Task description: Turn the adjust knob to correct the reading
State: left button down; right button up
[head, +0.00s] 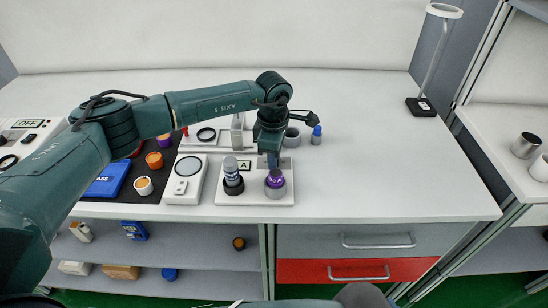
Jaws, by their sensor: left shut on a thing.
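My left gripper (272,160) points down over the right side of a white base plate (254,197) with an "A" label. Its fingertips meet the top of a small grey, purple-topped knob-like piece (276,181), and it is shut on that piece. The fingertips are small and partly hidden by the wrist. A grey cylinder (232,171) stands upright in a black ring on the left of the same plate. A white device with a round dial face (188,166) lies left of the plate; its reading is too small to make out.
A black mat (128,195) left of the dial device carries orange and purple round pieces and a blue box (107,180). Behind my wrist stand a grey cup (291,138) and a blue-capped bottle (317,134). The right half of the white table (400,170) is clear up to a lamp (421,105).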

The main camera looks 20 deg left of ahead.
pick_arm(q)
jog(key=shift+n, duration=0.6)
pick_arm(e)
jog(key=shift+w+a+r, duration=0.1)
jog(key=shift+w+r, duration=0.05)
jog(key=shift+w, duration=0.05)
pick_arm(q)
jog(key=c, duration=1.2)
grip_release()
notch_tip(320, 180, up, 13)
jog(key=b, duration=0.2)
jog(key=shift+s+r, duration=0.15)
jog(key=shift+s, duration=0.15)
pick_arm(e)
jog(key=shift+a+f, duration=0.25)
jog(key=shift+a, duration=0.05)
jog(key=shift+d+f, duration=0.1)
